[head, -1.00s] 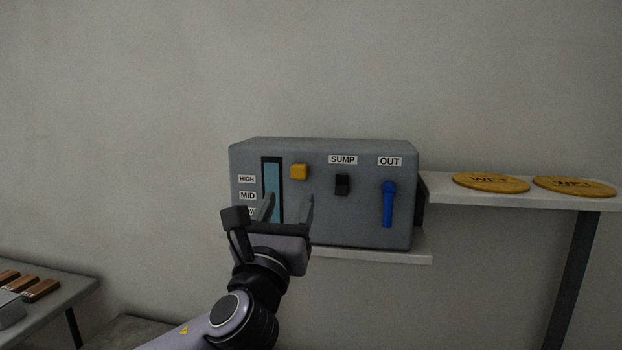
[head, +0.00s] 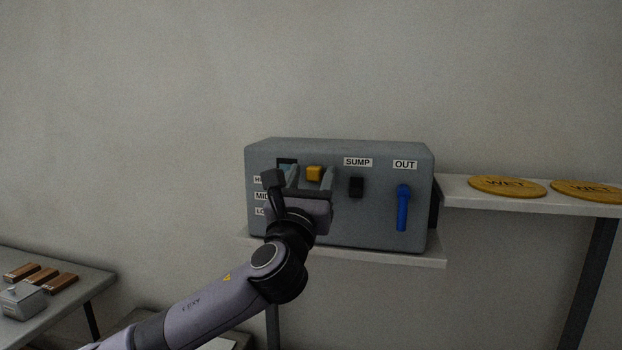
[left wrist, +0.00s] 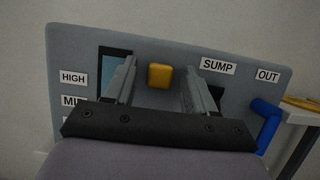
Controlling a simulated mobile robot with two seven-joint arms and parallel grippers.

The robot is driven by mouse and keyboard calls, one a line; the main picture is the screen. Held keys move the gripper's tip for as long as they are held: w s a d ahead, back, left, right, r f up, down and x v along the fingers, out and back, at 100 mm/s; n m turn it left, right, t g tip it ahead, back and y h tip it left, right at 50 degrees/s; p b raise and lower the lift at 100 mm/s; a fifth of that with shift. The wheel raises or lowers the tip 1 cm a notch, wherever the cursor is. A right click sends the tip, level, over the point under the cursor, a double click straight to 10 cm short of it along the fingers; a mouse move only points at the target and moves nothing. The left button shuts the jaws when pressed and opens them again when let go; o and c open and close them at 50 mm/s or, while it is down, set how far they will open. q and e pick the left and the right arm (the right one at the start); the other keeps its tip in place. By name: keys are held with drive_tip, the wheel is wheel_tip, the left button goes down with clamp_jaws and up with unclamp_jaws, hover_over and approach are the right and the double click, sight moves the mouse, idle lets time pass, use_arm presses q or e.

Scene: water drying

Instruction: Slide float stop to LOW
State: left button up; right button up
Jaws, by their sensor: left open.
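The float stop is a yellow block (head: 314,173) on the front of the grey control box (head: 380,215), beside the HIGH, MID and LOW labels and near the HIGH level. It also shows in the left wrist view (left wrist: 160,76). My left gripper (head: 307,178) is open in front of the box, one finger on each side of the yellow block. In the left wrist view the block sits between the fingers (left wrist: 158,85), and I cannot tell whether they touch it. The gripper hides most of the blue level window (head: 287,163). My right gripper is not in view.
The box also carries a black SUMP switch (head: 356,187) and a blue OUT lever (head: 403,208) to the right. A shelf (head: 470,202) at the right holds round yellow WET plates (head: 507,187). A grey table (head: 85,285) with brown blocks stands at lower left.

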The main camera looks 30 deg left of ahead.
use_arm(q)
clamp_jaws()
wheel_tip(320, 180, down, 9)
drive_tip(key=b, duration=0.4)
drive_tip(key=shift+r, duration=0.15)
unclamp_jaws()
drive_tip(key=shift+s, duration=0.1)
